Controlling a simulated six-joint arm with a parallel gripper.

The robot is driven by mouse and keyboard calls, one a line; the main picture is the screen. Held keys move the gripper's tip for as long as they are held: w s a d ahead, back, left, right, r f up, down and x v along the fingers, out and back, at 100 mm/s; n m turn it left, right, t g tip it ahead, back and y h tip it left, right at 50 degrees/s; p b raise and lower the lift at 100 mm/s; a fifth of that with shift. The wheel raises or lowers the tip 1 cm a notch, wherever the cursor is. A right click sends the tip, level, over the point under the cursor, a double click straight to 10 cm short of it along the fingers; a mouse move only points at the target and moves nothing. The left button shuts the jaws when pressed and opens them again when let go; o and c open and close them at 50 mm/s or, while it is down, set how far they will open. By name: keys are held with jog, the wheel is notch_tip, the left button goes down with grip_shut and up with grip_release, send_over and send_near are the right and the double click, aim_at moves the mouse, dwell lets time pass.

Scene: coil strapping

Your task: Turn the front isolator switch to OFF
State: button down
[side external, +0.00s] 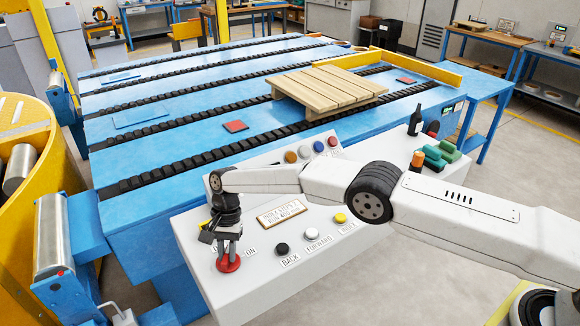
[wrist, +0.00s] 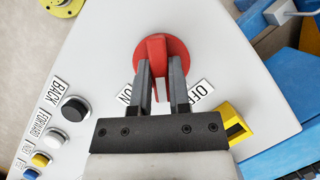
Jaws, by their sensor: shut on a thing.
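The front isolator switch is a red round knob with a raised red handle (wrist: 157,58) on the sloping light grey panel. It also shows in the side view (side external: 228,264) at the panel's near left corner. My gripper (wrist: 161,85) points down at it, with one dark finger on each side of the handle, shut on it. In the wrist view the handle's lower end lies between the ON label (wrist: 125,96) and the OFF label (wrist: 203,90). The left finger partly hides ON. In the side view my gripper (side external: 230,250) hides the handle and OFF.
A yellow and black block (wrist: 236,122) stands close beside the switch, past OFF. Black BACK (side external: 282,249), white FORWARD (side external: 312,234) and yellow (side external: 340,218) buttons line the panel. My arm crosses low above it. A blue conveyor (side external: 180,90) with a wooden pallet (side external: 325,88) lies behind.

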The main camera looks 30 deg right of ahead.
jog(key=shift+n, duration=0.3)
dwell(0.4)
jog(key=c, duration=0.6)
grip_release()
jog(key=shift+v, duration=3.85)
